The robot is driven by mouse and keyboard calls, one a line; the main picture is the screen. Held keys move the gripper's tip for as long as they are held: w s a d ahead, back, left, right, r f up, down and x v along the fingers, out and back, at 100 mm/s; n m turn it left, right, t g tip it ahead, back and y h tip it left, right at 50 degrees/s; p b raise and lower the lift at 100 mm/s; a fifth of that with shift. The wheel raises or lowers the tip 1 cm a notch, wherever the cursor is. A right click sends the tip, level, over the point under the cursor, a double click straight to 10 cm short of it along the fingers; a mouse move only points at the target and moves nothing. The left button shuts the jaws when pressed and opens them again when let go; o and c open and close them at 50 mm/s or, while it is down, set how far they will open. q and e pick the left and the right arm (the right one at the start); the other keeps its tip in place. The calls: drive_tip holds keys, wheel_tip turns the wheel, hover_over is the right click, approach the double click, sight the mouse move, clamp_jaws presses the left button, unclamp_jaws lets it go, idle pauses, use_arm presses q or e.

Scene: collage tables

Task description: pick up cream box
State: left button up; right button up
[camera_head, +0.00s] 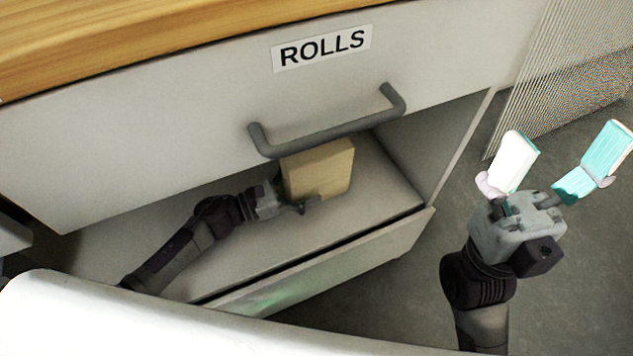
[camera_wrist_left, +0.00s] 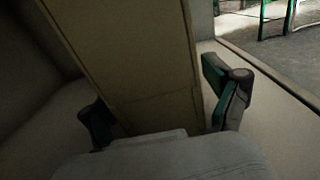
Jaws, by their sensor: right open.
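The cream box (camera_head: 321,171) stands upright inside the open compartment, under the handle of the ROLLS drawer. My left gripper (camera_head: 297,201) is at the box's lower left side. In the left wrist view, the box (camera_wrist_left: 145,65) fills the middle, and the fingers of my left gripper (camera_wrist_left: 160,115) lie on either side of it. A narrow gap shows by the upper part of the right finger; whether the pads press on the box cannot be told. My right gripper (camera_head: 553,167) is open and empty, off to the right over the floor.
The ROLLS drawer front (camera_head: 190,135) and its grey handle (camera_head: 330,132) hang over the box. The compartment's side wall (camera_head: 425,145) is right of the box. A lower drawer front (camera_head: 330,268) lies below. Open floor (camera_head: 400,300) is at the right.

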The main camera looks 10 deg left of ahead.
use_arm(q)
clamp_jaws()
drive_tip(key=shift+r, duration=0.15)
